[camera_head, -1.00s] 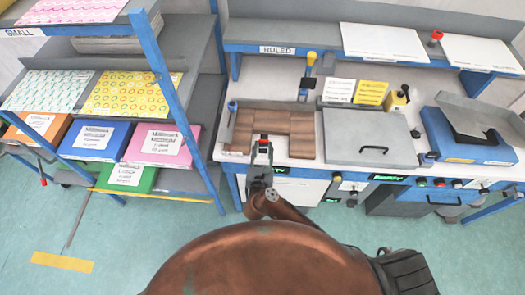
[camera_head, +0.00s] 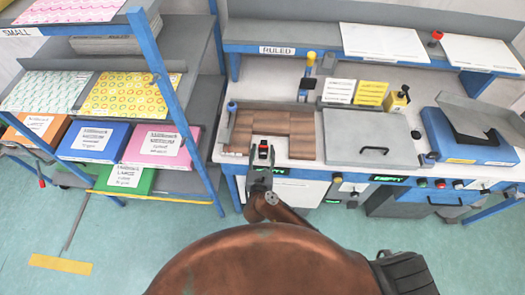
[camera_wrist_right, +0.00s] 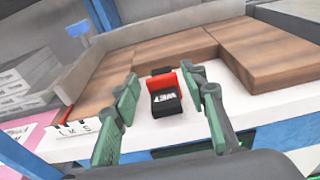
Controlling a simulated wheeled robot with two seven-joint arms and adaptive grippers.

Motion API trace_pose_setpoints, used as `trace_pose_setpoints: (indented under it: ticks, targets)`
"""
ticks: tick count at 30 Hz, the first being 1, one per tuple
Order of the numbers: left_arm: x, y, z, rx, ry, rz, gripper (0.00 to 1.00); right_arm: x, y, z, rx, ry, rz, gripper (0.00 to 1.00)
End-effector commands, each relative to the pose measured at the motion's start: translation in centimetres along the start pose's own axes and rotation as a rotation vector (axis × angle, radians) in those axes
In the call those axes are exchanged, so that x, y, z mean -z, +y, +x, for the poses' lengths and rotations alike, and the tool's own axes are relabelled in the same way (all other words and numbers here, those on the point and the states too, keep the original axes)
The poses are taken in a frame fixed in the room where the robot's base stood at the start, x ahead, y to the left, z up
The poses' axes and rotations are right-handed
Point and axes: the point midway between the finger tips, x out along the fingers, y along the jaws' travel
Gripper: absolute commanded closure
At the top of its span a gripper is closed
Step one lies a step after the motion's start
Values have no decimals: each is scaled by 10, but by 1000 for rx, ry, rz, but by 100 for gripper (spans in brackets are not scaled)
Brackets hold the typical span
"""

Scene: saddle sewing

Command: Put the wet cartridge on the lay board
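The wet cartridge (camera_wrist_right: 166,100) is a small black block with a red part at its back and a white "WET" label. In the head view the cartridge (camera_head: 263,152) is at the front edge of the brown wooden lay board (camera_head: 248,124). The lay board also shows in the right wrist view (camera_wrist_right: 195,45). My right gripper (camera_wrist_right: 168,105) is open, with a green-padded finger on each side of the cartridge and gaps between. My left gripper is not in view.
A grey lidded box (camera_head: 365,140) stands right of the board. A blue machine (camera_head: 470,135) is further right. A shelf rack (camera_head: 180,110) with coloured boxes stands left. A yellow-topped stand (camera_head: 308,72) is behind the board.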

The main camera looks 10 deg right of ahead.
Motion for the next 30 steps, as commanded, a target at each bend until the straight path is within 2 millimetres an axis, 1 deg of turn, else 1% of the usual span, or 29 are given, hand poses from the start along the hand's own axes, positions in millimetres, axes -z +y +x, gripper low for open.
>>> trace_pose_setpoints:
  ticks: [3, 10, 13, 15, 18, 24, 30]
  targets:
    - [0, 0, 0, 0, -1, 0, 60, 0, 0, 0, 0, 0, 0, 53]
    - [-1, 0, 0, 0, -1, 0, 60, -1, 0, 0, -1, -1, 0, 53]
    - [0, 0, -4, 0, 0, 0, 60, -8, 1, -1, -2, -3, 0, 53]
    - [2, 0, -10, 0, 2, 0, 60, -18, 0, -2, -2, -4, 0, 53]
    - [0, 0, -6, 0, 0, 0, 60, -10, 1, -22, -2, 4, 3, 53]
    - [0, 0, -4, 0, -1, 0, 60, -11, 0, -66, 0, 4, 4, 53]
    - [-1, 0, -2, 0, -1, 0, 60, -10, 0, -103, -1, 3, 2, 53]
